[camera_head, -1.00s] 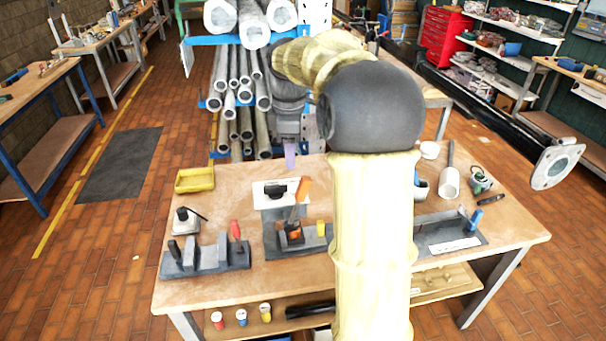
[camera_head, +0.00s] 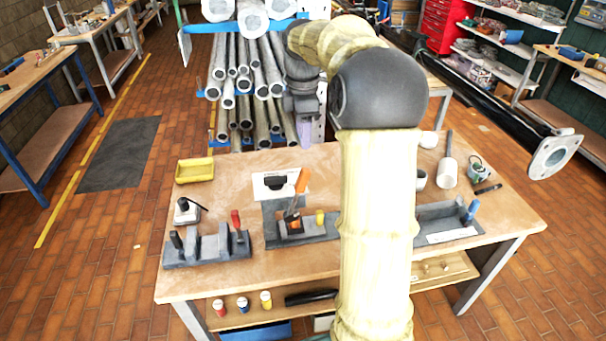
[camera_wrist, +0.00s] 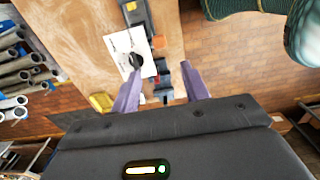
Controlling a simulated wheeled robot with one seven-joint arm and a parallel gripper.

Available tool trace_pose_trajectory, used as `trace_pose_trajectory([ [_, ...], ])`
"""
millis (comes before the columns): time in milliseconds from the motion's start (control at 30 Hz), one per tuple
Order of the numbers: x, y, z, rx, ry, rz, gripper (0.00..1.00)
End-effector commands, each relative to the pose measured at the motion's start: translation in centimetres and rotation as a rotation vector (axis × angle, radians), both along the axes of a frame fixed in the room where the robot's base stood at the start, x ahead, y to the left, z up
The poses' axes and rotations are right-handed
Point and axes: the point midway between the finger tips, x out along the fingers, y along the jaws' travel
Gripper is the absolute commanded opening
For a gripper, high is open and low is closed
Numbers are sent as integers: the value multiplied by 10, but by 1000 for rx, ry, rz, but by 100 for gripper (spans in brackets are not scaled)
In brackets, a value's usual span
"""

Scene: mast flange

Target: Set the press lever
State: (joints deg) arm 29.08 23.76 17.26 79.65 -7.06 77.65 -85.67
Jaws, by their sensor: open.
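The press lever (camera_head: 302,181) has an orange handle and leans up and slightly right from a dark grey base (camera_head: 320,236) mid-table. A white panel with a black part (camera_head: 275,183) stands behind it. My gripper (camera_head: 308,137) hangs beyond the lever, near the table's far edge in the picture, partly hidden by my arm. In the wrist view, my gripper (camera_wrist: 160,88) has its two purple fingers apart with nothing between them. An orange part, seemingly the lever handle (camera_wrist: 160,42), shows past the fingertips, apart from them.
A fixture with red and black handles (camera_head: 207,249) stands left on the table. A yellow tray (camera_head: 195,169) is behind it. A blue-handled fixture (camera_head: 447,224) and a grey cylinder (camera_head: 448,170) are at right. A pipe rack (camera_head: 245,85) stands close behind the table.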

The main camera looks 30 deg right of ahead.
Motion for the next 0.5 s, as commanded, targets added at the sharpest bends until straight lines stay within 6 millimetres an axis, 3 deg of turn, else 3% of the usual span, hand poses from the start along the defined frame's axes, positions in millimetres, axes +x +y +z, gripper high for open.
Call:
trace_pose_trajectory([
  [500,-1,1,-92,1,4,1,45],
])
